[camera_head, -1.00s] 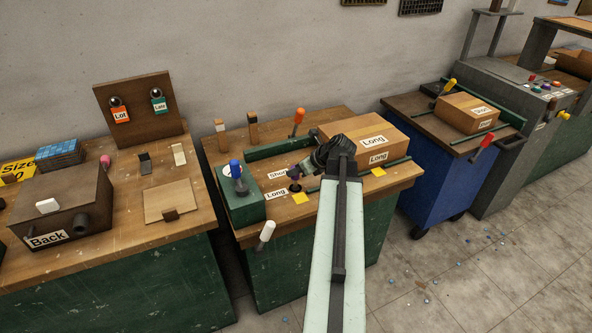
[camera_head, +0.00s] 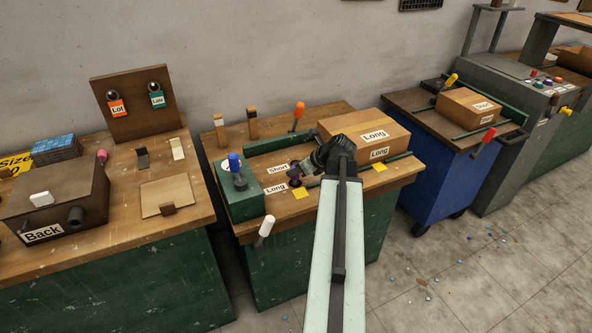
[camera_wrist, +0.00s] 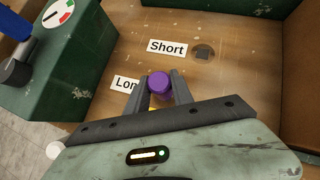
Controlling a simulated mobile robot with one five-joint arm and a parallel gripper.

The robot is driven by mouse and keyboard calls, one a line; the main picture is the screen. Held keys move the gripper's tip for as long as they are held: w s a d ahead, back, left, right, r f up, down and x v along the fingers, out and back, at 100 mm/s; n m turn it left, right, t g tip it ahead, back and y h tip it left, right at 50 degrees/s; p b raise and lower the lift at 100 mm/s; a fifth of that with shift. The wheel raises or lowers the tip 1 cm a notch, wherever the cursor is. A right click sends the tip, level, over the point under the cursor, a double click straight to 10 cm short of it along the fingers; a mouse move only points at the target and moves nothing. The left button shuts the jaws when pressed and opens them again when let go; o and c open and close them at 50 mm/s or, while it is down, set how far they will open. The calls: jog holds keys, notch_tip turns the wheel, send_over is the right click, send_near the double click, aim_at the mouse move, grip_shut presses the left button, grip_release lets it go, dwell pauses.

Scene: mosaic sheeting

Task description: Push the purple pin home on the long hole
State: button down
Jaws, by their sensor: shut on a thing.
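The purple pin (camera_wrist: 160,84) stands between my gripper's fingers in the wrist view, its round top showing. My gripper (camera_wrist: 160,92) is shut on it, just right of the partly covered "Long" label (camera_wrist: 124,83). The long hole itself is hidden under the pin and fingers, so I cannot tell how deep the pin sits. In the head view my gripper (camera_head: 299,181) is low over the wooden bench top, beside the "Long" label (camera_head: 275,215).
A green box (camera_head: 239,203) with a blue-topped knob and dial stands left of my gripper. A cardboard box marked Long (camera_head: 345,125) stands behind and right of it. A green rail (camera_head: 285,141) runs along the back. A white-handled lever (camera_head: 266,228) sticks out at the front.

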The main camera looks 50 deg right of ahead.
jog(key=shift+f+b, duration=1.2)
jog(key=shift+f, duration=0.15)
jog(key=c, duration=1)
grip_release()
jog(key=shift+r, duration=0.1)
jog(key=shift+c, duration=0.2)
jog(key=p+v, duration=0.5)
jog(key=v, duration=0.2)
jog(key=shift+s+r+p, duration=0.1)
jog(key=shift+r+p, duration=0.25)
jog(key=shift+s, duration=0.25)
